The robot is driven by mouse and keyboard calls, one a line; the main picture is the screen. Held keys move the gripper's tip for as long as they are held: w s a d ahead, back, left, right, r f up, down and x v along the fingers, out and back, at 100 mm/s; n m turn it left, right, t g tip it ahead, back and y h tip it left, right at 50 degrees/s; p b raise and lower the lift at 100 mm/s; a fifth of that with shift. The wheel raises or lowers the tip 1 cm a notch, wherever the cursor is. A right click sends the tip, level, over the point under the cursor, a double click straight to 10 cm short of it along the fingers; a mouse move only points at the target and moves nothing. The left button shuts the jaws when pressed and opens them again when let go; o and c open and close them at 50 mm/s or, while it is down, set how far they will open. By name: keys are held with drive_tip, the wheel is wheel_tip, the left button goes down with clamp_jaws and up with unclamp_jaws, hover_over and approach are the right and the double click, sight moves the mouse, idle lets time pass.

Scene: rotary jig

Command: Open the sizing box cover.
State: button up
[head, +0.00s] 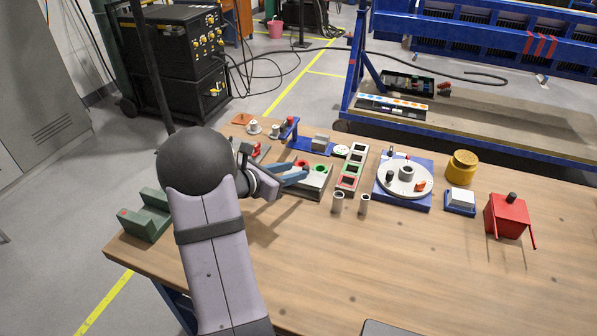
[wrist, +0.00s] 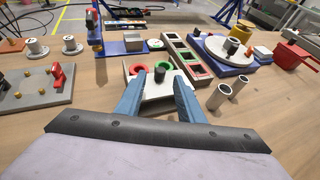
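A light grey box (head: 314,186) with a red ring and a green ring in its top looks like the sizing box, though I cannot be certain. It also shows in the wrist view (wrist: 170,90), with a black knob (wrist: 159,73) between the rings. My gripper (head: 297,174) is at the left side of this box in the head view. The knob appears just beyond the fingertips. Whether the fingers touch the box is unclear. The fingers hide part of the box.
Two grey tubes (head: 338,203) stand right of the box. A tray with square windows (head: 351,168) and a round turntable (head: 402,180) stand beyond. A red box with a black knob (head: 507,218) stands far right. A pegged plate (wrist: 38,88) lies left.

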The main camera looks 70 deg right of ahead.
drive_tip(key=shift+v, duration=1.35)
drive_tip(key=w+a+m+y, duration=0.1)
drive_tip(key=a, duration=0.2)
drive_tip(key=w+a+m+y+p, duration=0.1)
drive_tip(key=a, duration=0.3)
drive_tip(key=w+a+f+m+t+y+p, duration=0.1)
drive_tip(key=w+a, duration=0.1)
drive_tip(key=a, duration=0.2)
drive_tip(key=shift+m, duration=0.4)
drive_tip(key=a+m+y, duration=0.1)
drive_tip(key=a, duration=0.4)
drive_tip(key=w+a+f+m+t+y+p, duration=0.1)
drive_tip(key=a, duration=0.4)
drive_tip(key=w+a+m+y+p, duration=0.1)
drive_tip(key=a, duration=0.4)
drive_tip(key=shift+w+f+m+t+y, duration=0.25)
drive_tip(key=shift+m+t+y, duration=0.05)
drive_tip(key=shift+m+t, duration=0.1)
drive_tip(key=a+m+t+y+p, duration=0.2)
drive_tip(key=a+m+y, duration=0.4)
drive_tip(key=a, duration=1.7)
drive_tip(key=shift+s+r, duration=0.15)
drive_tip(key=shift+r, duration=0.15)
